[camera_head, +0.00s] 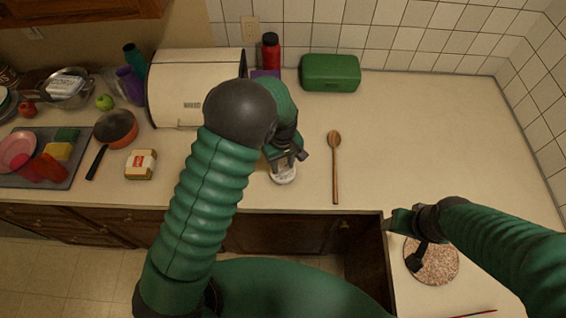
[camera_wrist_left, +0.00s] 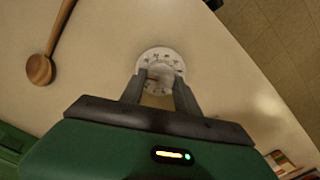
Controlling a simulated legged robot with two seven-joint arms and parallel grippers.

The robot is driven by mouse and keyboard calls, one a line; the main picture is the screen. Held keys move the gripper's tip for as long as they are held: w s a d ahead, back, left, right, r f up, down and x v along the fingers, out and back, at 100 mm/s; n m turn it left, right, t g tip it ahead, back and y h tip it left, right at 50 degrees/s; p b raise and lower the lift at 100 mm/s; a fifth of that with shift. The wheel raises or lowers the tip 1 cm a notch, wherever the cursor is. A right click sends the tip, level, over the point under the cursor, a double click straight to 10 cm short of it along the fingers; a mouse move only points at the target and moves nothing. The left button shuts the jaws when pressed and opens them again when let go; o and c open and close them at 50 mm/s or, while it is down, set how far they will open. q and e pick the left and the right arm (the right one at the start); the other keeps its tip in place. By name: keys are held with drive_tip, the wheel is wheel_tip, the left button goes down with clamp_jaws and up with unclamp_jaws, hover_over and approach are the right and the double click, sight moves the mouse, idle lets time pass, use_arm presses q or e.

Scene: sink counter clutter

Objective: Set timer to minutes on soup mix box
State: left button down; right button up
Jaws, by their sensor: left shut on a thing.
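The timer (camera_head: 283,175) is a white round dial with dark marks on the counter below my left gripper (camera_head: 284,158). In the left wrist view the timer (camera_wrist_left: 160,54) shows its face and a small red mark. My left gripper (camera_wrist_left: 159,80) is shut on the timer, with one finger at each side of its middle. A small cream box with a red label (camera_head: 141,164) lies left of my arm; its print is too small to read, so I cannot tell if it is the soup mix box. My right gripper (camera_head: 398,220) is by the right counter's edge; its fingers are unclear.
A wooden spoon (camera_head: 335,165) lies right of the timer. A green case (camera_head: 330,72), red bottle (camera_head: 271,52) and bread box (camera_head: 190,85) stand behind. An orange pan (camera_head: 116,127) is left. A speckled round board (camera_head: 437,265) lies under my right arm. Counter right of the spoon is clear.

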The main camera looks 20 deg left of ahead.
sight(283, 166)
idle(0.7)
use_arm(q)
drive_tip(key=c, duration=0.9)
unclamp_jaws()
wheel_tip(283, 166, up, 17)
drive_tip(key=shift+f+b, duration=0.15)
drive_tip(key=shift+b, duration=0.8)
